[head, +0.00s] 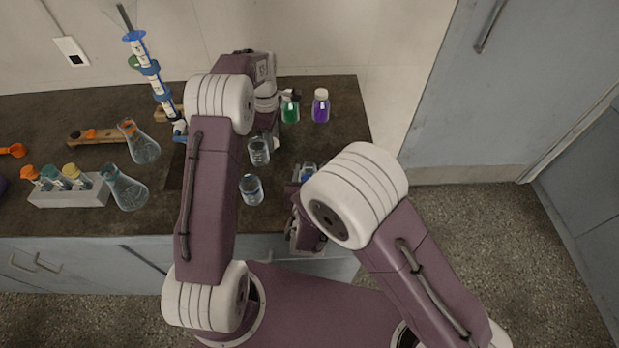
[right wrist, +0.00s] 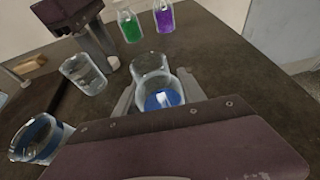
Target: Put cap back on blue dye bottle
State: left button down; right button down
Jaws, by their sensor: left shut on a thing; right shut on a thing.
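The blue dye bottle (head: 308,171) is clear glass with blue liquid low inside. In the right wrist view the bottle (right wrist: 153,66) shows an open mouth with no cap on it. My right gripper (right wrist: 160,96) is shut around its body, one finger on each side; in the head view my arm partly hides it. My left gripper (head: 271,134) points down behind the beakers, apart from the bottle. It is shut on a small pale, clear piece that looks like the cap (right wrist: 112,63), seen at its fingertips in the right wrist view. The fingers hide part of it.
Two glass beakers (head: 259,152) (head: 251,190) stand left of the blue bottle. Green (head: 290,110) and purple (head: 321,106) bottles stand at the back. Flasks (head: 126,188) and a tube rack (head: 70,193) are at the left. The counter's right end (head: 345,135) is clear.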

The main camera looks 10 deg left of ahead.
jog(key=shift+r, duration=0.1)
pick_arm(q)
jog(key=shift+r+p, duration=0.65)
pick_arm(e)
jog(key=shift+r, duration=4.9)
jog(key=c, duration=1.3)
grip_release()
jog(key=shift+c, duration=0.2)
grip_shut()
